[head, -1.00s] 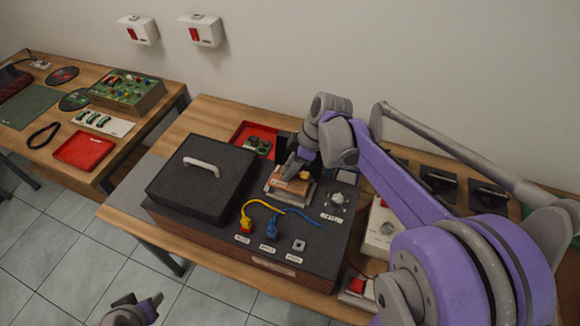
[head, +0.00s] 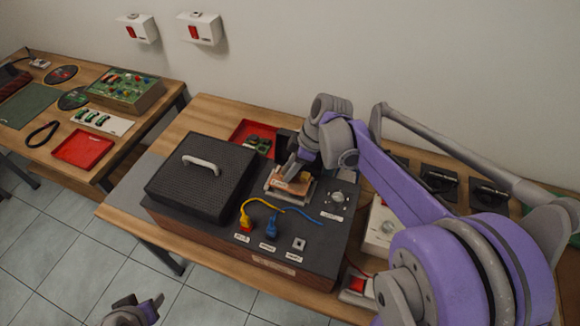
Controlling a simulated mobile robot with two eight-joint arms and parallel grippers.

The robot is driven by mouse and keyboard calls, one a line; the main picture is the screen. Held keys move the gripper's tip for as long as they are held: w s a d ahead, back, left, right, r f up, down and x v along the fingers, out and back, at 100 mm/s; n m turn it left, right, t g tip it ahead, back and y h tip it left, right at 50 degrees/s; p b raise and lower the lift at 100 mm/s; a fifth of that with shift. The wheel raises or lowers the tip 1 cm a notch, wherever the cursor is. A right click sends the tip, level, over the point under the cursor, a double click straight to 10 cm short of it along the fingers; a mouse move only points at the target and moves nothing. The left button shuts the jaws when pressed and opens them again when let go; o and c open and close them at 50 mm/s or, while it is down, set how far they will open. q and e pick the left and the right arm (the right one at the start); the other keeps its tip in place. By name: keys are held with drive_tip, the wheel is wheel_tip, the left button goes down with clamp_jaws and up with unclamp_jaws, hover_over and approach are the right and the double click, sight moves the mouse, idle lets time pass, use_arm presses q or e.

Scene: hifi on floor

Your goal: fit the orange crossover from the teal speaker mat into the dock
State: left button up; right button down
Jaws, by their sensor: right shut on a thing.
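The orange crossover (head: 286,184) is a small orange-brown board. It sits at the grey metal dock (head: 302,196) on top of the dark hi-fi unit. My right gripper (head: 291,169) reaches down from behind and is shut on the crossover. Its fingers and wrist hide part of the board, and I cannot tell whether the board is fully seated. My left gripper (head: 139,302) is low at the bottom edge, away from the table, and looks open and empty. I cannot make out the teal speaker mat with certainty.
A black grille cover with a handle (head: 200,165) lies left of the dock. Yellow and blue plugs (head: 270,230) with cables and a knob (head: 338,197) are close by. A red tray (head: 241,131) is behind. Black mats with parts (head: 438,181) lie at right, behind my arm.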

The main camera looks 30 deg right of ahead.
use_arm(q)
drive_tip(key=shift+s+f+b, duration=0.35)
drive_tip(key=shift+f+b, duration=0.3)
drive_tip(key=shift+f, duration=0.3)
drive_tip(key=shift+s+f+b, duration=0.3)
drive_tip(key=shift+f+b, duration=0.35)
drive_tip(key=shift+f, duration=0.25)
use_arm(e)
drive_tip(key=shift+f, duration=2.35)
drive_tip(key=shift+c, duration=2.1)
unclamp_jaws()
drive_tip(key=shift+r, duration=0.1)
drive_tip(key=shift+d+r, duration=0.15)
drive_tip(key=shift+r, duration=0.2)
use_arm(q)
drive_tip(key=shift+w+r+p, duration=0.2)
drive_tip(key=shift+r+p, duration=0.2)
drive_tip(key=shift+r, duration=0.15)
use_arm(e)
drive_tip(key=v, duration=1)
drive_tip(key=shift+s, duration=0.1)
use_arm(q)
drive_tip(key=shift+r, duration=0.1)
use_arm(e)
drive_tip(key=shift+r, duration=0.1)
